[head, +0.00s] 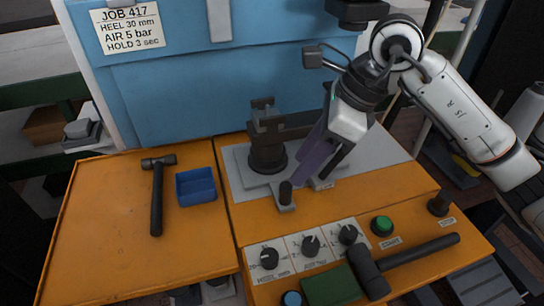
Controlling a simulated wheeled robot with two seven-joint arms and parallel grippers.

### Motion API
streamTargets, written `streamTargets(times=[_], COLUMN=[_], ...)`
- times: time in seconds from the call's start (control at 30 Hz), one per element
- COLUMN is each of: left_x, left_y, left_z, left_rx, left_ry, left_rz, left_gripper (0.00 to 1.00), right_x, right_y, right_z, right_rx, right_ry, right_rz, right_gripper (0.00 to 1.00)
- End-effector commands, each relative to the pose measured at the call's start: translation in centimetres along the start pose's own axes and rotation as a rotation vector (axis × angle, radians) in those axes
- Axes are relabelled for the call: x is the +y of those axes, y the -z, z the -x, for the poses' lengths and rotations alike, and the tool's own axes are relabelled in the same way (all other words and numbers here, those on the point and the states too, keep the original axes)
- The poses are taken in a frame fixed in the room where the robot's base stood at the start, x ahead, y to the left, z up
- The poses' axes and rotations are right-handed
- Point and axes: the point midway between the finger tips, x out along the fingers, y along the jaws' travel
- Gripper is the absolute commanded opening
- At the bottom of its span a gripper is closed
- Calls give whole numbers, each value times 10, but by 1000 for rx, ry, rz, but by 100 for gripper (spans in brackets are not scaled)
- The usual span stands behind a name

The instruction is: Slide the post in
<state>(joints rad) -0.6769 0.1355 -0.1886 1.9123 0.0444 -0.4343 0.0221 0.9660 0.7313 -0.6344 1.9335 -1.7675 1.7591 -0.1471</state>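A dark grey post (267,147) stands upright on a light grey plate (238,179) on the orange machine table. Its top carries a forked piece, and a dark bar runs to the right behind my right gripper. A short black knob (286,193) stands on a small foot at the front of the post's base. My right gripper (313,180) points down just right of the knob, its purplish and dark fingers apart with nothing seen between them. Whether a finger touches the knob or base cannot be told. My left gripper is not in view.
A hammer (157,195) and blue tray (196,187) lie on the left orange table (105,230). In front are dials (311,246), a green button (382,225), and a second hammer (408,252) beside a green block (332,286). The blue machine body (200,90) rises behind.

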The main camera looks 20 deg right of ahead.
Motion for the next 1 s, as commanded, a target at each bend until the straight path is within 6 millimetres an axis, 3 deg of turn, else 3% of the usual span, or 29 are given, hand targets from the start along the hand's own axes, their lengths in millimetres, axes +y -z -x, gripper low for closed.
streamTargets(times=[0.17, 0.63, 1.0], left_x=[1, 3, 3], left_y=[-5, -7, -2], left_z=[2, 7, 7], left_rx=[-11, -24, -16], left_ry=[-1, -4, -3], left_rz=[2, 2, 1], left_gripper=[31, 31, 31], right_x=[-6, -6, -7], right_y=[6, 6, 6], right_z=[-7, -86, -99], right_rx=[28, 23, 22], right_ry=[24, 20, 23], right_rz=[1, 1, 3], right_gripper=[40, 40, 40])
